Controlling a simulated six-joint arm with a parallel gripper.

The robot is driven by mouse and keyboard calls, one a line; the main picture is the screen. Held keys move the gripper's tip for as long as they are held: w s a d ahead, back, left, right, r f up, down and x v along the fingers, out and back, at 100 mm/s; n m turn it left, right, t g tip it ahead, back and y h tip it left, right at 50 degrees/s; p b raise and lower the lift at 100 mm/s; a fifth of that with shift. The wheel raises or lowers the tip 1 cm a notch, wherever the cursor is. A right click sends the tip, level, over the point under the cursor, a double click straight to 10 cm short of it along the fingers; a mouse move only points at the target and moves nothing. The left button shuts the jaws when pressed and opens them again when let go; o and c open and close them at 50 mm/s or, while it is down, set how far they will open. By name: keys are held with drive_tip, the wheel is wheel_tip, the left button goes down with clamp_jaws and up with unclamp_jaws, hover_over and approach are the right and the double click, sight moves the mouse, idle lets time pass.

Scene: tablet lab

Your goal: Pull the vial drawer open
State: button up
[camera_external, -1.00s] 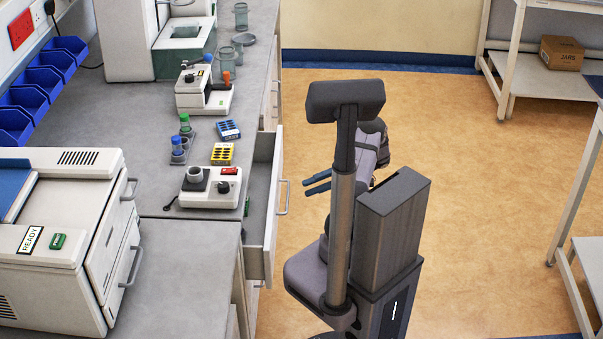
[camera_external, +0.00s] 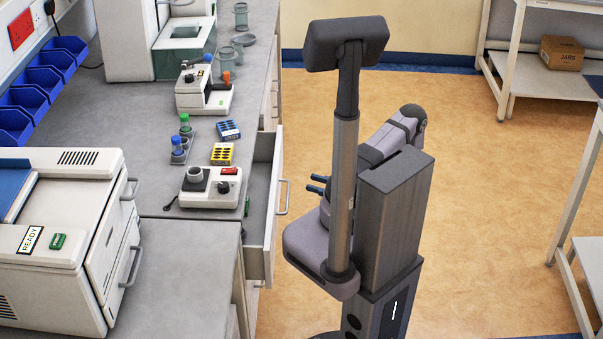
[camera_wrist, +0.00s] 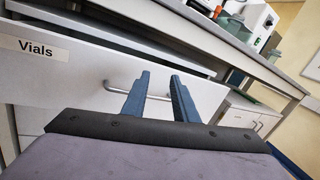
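The vial drawer (camera_external: 262,225) stands pulled out from the bench. In the wrist view its white front (camera_wrist: 85,80) carries a "Vials" label (camera_wrist: 30,47). Its bar handle (camera_external: 283,197) faces my gripper, and it also shows between and beside the fingers in the wrist view (camera_wrist: 155,96). My gripper (camera_external: 317,184) is to the right of the handle, with a visible gap in the external view. Its two blue fingers (camera_wrist: 160,78) are apart with nothing held between them. The rest of my gripper is hidden behind my column in the external view.
The bench top (camera_external: 130,140) holds a small white device (camera_external: 212,190), a yellow rack (camera_external: 222,154) and a blue rack (camera_external: 228,130). A large white machine (camera_external: 75,230) stands at the left. The floor (camera_external: 480,180) right of me is clear up to a white table.

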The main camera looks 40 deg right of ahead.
drive_tip(key=f+m+h, duration=0.1)
drive_tip(key=f+m, duration=0.1)
drive_tip(key=m, duration=0.5)
drive_tip(key=a+f+m+g, duration=0.1)
drive_tip(key=m, duration=0.6)
drive_tip(key=a+f+m+g+h, duration=0.1)
drive_tip(key=f+m, duration=0.1)
drive_tip(key=m, duration=0.4)
drive_tip(key=shift+w+f+m+h, duration=0.15)
drive_tip(key=shift+f+m+h, duration=0.15)
drive_tip(key=shift+m, duration=0.1)
drive_tip(key=x, duration=0.7)
drive_tip(key=shift+w, duration=0.15)
clamp_jaws()
idle(0.4)
